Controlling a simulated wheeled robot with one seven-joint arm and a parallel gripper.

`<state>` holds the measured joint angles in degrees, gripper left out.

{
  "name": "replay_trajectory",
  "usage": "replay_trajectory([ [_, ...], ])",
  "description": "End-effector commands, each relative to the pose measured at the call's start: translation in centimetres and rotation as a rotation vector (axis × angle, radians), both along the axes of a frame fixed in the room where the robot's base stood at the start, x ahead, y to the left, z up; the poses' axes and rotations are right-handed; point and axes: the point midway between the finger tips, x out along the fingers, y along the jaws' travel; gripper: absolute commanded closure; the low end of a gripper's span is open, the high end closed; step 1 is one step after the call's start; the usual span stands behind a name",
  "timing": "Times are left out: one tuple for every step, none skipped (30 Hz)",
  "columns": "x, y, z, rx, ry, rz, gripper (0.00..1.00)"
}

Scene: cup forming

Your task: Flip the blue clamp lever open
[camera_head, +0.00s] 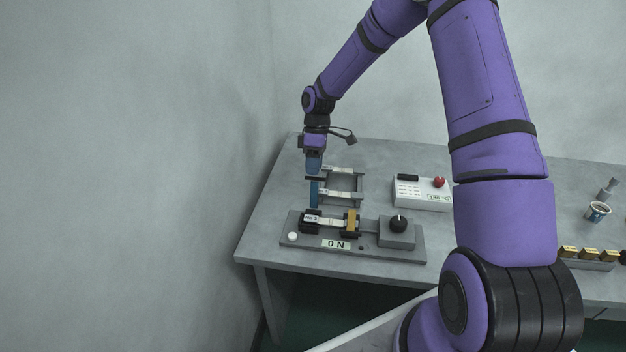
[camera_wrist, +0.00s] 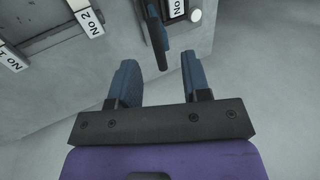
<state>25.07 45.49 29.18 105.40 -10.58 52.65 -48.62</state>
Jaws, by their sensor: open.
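The blue clamp lever (camera_head: 314,194) stands upright at the left end of the fixture marked ON. In the wrist view the lever (camera_wrist: 157,34) is a narrow dark and blue bar, its end reaching toward the gap between my fingers. My gripper (camera_head: 314,170) points down just above the lever in the head view. In the wrist view my gripper (camera_wrist: 159,62) has its two blue fingers spread wide, one on each side of the lever's line. I see no clear contact. The lever's base is partly hidden behind a black block.
The fixture base (camera_head: 400,252) carries a tan block (camera_head: 351,222) and a black knob (camera_head: 398,223). Behind it lies a rack (camera_head: 345,172) with labelled pieces. A white control box (camera_head: 420,191) with a red button stands to the right. A wall rises on the left.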

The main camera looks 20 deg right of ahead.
Motion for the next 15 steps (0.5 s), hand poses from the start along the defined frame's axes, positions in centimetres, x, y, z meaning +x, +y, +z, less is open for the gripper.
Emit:
replay_trajectory([
  [0.4, -0.3, 0.9, 0.0, -0.003, -0.002, 0.56],
  [0.6, -0.4, 1.4, 0.0, -0.003, -0.002, 0.56],
  [0.7, -0.5, 2.0, 0.0, -0.002, -0.002, 0.56],
  [0.9, -0.6, 2.4, 0.0, -0.003, -0.002, 0.56],
  [1.0, -0.7, 2.8, 0.0, -0.002, -0.002, 0.56],
  [1.2, -0.8, 3.2, 0.0, -0.001, -0.001, 0.56],
  [1.3, -0.8, 3.5, -0.001, -0.002, -0.001, 0.56],
  [1.4, -0.9, 3.8, -0.001, -0.002, -0.001, 0.56],
  [1.4, -1.0, 4.0, 0.0, -0.001, -0.001, 0.56],
  [1.5, -1.0, 4.2, -0.001, -0.001, -0.001, 0.56],
  [1.5, -1.0, 4.3, 0.0, 0.0, 0.0, 0.56],
  [1.5, -1.0, 4.5, 0.0, 0.0, 0.0, 0.56],
  [1.6, -1.0, 4.5, 0.0, 0.0, 0.0, 0.56],
  [1.6, -1.1, 4.6, 0.0, 0.0, 0.0, 0.56],
  [1.6, -1.1, 4.6, 0.0, 0.0, 0.0, 0.56],
])
